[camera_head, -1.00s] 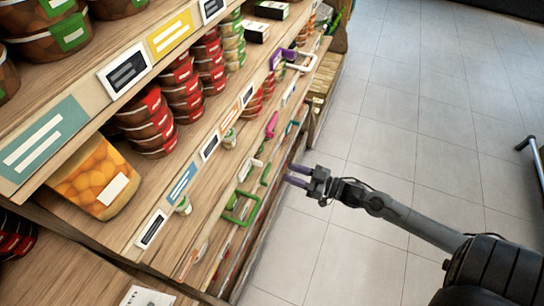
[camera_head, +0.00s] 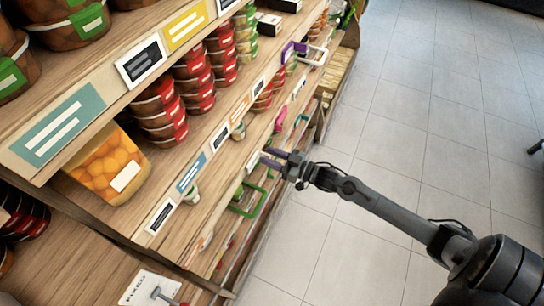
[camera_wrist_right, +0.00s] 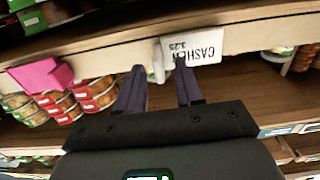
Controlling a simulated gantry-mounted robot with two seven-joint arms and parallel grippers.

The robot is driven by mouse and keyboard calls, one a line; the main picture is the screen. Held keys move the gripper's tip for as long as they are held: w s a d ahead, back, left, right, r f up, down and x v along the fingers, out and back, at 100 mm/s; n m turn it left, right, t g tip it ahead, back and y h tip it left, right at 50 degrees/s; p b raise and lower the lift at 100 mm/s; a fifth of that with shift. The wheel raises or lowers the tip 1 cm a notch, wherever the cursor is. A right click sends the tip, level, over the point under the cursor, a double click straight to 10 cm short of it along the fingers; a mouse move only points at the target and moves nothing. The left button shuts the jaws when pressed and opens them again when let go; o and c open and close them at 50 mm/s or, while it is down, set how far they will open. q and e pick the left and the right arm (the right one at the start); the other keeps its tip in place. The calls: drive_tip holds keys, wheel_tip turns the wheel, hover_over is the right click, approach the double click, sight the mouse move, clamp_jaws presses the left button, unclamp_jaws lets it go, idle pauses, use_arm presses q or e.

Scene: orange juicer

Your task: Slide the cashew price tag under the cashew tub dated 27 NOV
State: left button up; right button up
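In the right wrist view a white price tag reading CASHEW 3.25 (camera_wrist_right: 198,48), upside down, is on the shelf's front edge. My right gripper (camera_wrist_right: 159,69) is open, its two dark fingers pointing at that edge. One fingertip overlaps the tag's left part, and a pale piece at the tag's left end shows between the fingers. I cannot tell if they touch. In the head view my right gripper (camera_head: 266,158) is at the lower shelf's front edge, by a small white piece. Tubs stand on the shelves, but no 27 NOV date is readable. My left gripper does not show.
Red tubs (camera_head: 160,112) stand stacked on the shelf, with an orange-filled tub (camera_head: 108,166) further left. A pink tag (camera_wrist_right: 40,75) is left of my fingers.

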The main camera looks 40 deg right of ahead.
clamp_jaws()
idle(1.4)
